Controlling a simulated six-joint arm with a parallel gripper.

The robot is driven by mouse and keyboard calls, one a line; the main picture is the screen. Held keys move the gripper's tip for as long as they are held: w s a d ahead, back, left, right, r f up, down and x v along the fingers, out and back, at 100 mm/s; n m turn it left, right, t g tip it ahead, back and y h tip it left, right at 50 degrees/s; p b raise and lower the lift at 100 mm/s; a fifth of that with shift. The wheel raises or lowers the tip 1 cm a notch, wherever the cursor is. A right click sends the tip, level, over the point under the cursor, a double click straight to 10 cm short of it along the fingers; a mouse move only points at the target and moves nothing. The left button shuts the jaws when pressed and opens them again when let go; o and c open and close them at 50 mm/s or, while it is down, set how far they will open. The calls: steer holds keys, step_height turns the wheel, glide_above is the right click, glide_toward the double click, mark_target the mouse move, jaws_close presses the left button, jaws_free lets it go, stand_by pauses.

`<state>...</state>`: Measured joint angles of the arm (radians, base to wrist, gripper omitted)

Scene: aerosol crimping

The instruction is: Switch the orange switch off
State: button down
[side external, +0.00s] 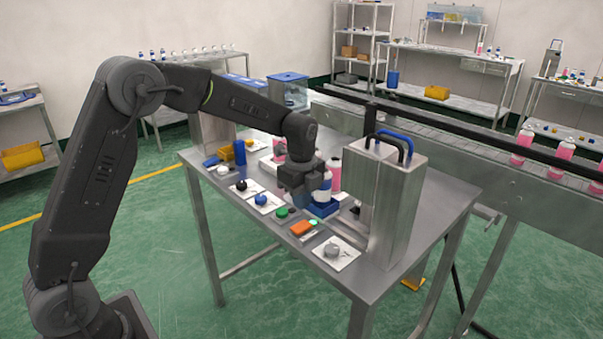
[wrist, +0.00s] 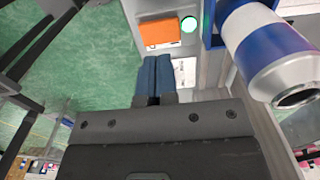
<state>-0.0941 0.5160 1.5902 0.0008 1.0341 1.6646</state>
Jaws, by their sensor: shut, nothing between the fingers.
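The orange switch (side external: 302,228) sits on a pale plate near the front edge of the metal table. In the wrist view the orange switch (wrist: 158,31) is just beyond my fingertips, with a lit green lamp (wrist: 189,24) beside it. The lamp (side external: 313,222) also glows in the side view. My gripper (side external: 297,199) hangs above the table, behind and slightly left of the switch. In the wrist view my gripper (wrist: 164,60) has its two blue-grey fingers together with nothing between them. The fingers appear apart from the switch.
A blue and white can (wrist: 268,50) stands close to my gripper's right in the wrist view. A steel crimping machine (side external: 385,200) rises to the right. A green button (side external: 282,212), a blue knob (side external: 261,199) and a grey knob (side external: 332,250) line the front edge.

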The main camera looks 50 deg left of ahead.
mark_target(297, 228)
step_height(297, 228, up, 9)
steer(key=shift+f, duration=0.1)
stand_by(0.4)
steer(key=shift+s+f, duration=0.1)
steer(key=shift+s, duration=0.45)
step_height(297, 228, down, 14)
steer(key=shift+s, duration=0.15)
stand_by(0.4)
